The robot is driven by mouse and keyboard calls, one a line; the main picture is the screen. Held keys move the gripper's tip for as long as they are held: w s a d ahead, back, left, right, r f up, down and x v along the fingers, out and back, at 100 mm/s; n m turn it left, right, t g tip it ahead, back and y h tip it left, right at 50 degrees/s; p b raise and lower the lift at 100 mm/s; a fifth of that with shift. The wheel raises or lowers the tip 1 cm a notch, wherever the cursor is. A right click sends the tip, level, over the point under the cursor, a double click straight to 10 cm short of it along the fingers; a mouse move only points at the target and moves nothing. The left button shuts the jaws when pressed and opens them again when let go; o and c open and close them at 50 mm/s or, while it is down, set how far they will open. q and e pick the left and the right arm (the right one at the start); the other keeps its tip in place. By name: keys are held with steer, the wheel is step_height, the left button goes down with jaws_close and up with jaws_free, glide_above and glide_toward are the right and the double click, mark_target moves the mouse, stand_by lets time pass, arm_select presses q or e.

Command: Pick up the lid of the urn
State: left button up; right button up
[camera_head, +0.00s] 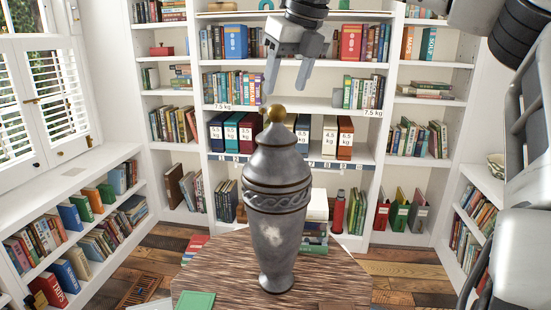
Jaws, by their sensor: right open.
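A grey metal urn (277,240) stands upright on a round wooden table (340,280). Its tapered lid (276,152) sits on top, with a round gold knob (277,113) at its peak. A dark ring and a braided band run around the urn below the lid. My right gripper (286,88) hangs just above the knob in the picture, its two fingers pointing down. It is open, with nothing between its fingers, and does not appear to touch the knob. My left gripper is not in view.
A green book (195,300) lies at the table's front left edge. White shelves with books and weight-labelled binders (345,139) stand behind the table. Low bookcases line both sides. My right arm fills the right edge. The tabletop around the urn is mostly clear.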

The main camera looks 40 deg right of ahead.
mark_target(278, 105)
steer(key=p+x, duration=0.1)
steer(key=x, duration=0.6)
steer(key=shift+w, duration=0.3)
jaws_close()
